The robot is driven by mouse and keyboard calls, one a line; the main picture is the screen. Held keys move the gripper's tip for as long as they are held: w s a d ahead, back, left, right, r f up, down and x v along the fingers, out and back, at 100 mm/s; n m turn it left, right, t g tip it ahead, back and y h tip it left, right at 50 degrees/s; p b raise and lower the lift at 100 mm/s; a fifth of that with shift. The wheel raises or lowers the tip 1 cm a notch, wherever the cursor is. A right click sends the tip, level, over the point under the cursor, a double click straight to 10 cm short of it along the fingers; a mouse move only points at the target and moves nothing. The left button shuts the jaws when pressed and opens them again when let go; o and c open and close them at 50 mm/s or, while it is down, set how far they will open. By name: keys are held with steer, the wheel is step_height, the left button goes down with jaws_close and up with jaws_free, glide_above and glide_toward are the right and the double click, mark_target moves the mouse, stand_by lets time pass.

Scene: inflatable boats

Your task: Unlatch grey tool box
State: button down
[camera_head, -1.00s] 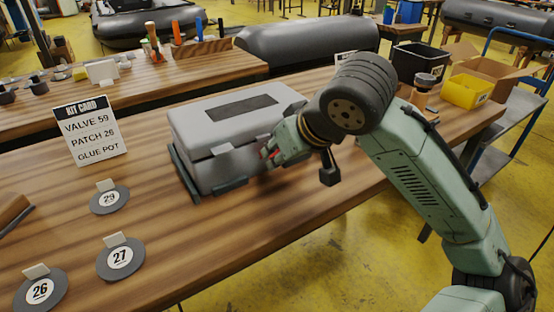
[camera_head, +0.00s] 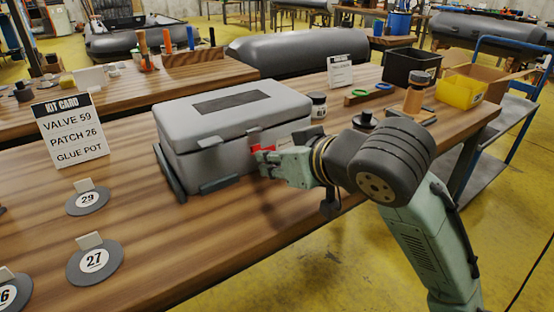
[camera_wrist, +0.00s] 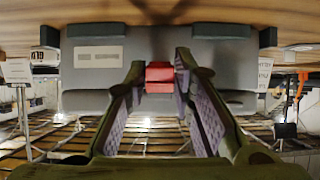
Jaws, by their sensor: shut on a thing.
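The grey tool box (camera_head: 225,135) stands on the wooden bench with its lid (camera_head: 180,118) down. A grey catch (camera_head: 210,142) shows at the left of its front. My gripper (camera_head: 266,159) is at the box front, shut on the red latch. In the wrist view my gripper (camera_wrist: 160,72) has one finger on each side of the latch. The fingers partly hide the lower front in the head view.
Dark corner stops (camera_head: 222,183) hold the box's base. Behind it stand a small jar (camera_head: 319,105), a card (camera_head: 340,72) and green and blue rings (camera_head: 370,89). Black (camera_head: 410,65) and yellow (camera_head: 463,88) bins are at right. Numbered discs (camera_head: 95,262) and a kit card (camera_head: 70,130) are at left.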

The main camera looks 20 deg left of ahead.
steer(key=c, duration=1.4)
jaws_free()
steer(key=shift+o, duration=0.2)
steer(key=v, duration=1.2)
